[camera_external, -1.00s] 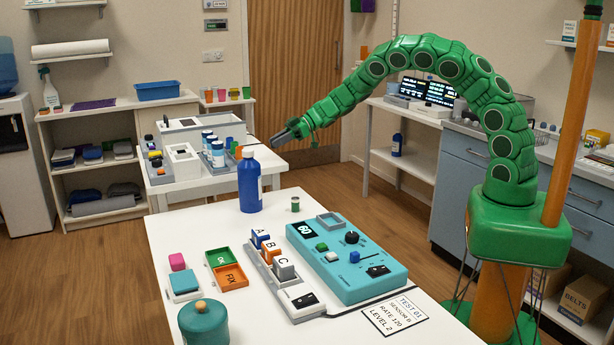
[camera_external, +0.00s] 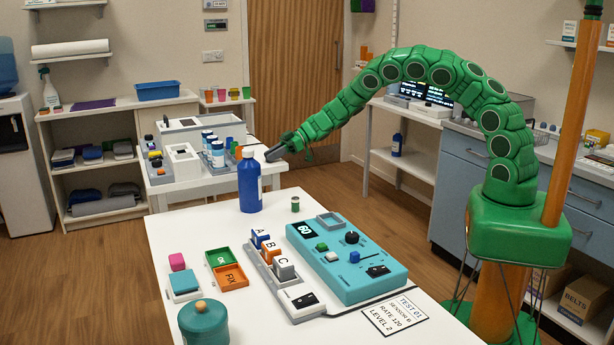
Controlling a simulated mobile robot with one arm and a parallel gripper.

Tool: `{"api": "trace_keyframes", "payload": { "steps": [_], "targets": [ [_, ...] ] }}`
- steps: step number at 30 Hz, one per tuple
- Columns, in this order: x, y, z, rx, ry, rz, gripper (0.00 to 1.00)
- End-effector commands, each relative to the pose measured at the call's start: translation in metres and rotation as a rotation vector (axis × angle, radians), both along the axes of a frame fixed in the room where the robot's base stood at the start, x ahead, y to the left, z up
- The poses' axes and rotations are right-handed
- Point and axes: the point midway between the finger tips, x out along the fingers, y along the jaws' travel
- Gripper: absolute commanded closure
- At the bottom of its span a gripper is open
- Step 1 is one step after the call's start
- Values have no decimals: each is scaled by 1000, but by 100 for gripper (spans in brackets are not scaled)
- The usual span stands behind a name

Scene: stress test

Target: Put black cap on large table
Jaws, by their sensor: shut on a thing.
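My gripper (camera_external: 272,154) is in the air at the end of the green arm. It lies just right of the top of the blue bottle (camera_external: 249,185) in the picture, in front of the back white table's right end. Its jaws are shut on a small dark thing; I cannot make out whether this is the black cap. No other black cap shows clearly. The large white table (camera_external: 180,230) fills the foreground, with bare surface at its far left.
The large table carries a teal control box (camera_external: 350,270), a lettered block rack (camera_external: 283,272), green and orange trays (camera_external: 231,276), a teal pot (camera_external: 203,322) and a small green can (camera_external: 295,204). The smaller back table (camera_external: 215,184) is crowded with boxes and bottles.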

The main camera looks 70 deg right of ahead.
Motion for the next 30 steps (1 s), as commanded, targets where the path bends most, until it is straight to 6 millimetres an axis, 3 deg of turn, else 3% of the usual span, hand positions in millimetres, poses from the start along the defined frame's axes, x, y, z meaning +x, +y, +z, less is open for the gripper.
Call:
{"api": "trace_keyframes", "payload": {
  "steps": [8, 9, 13, 30],
  "targets": [
    [0, 0, -3, 1, 1, 0, 100],
    [0, 0, -3, 1, 1, 0, 72],
    [0, 0, -3, 0, 0, 0, 52],
    [-6, -6, 0, 0, 1, 0, 51]
  ]
}}
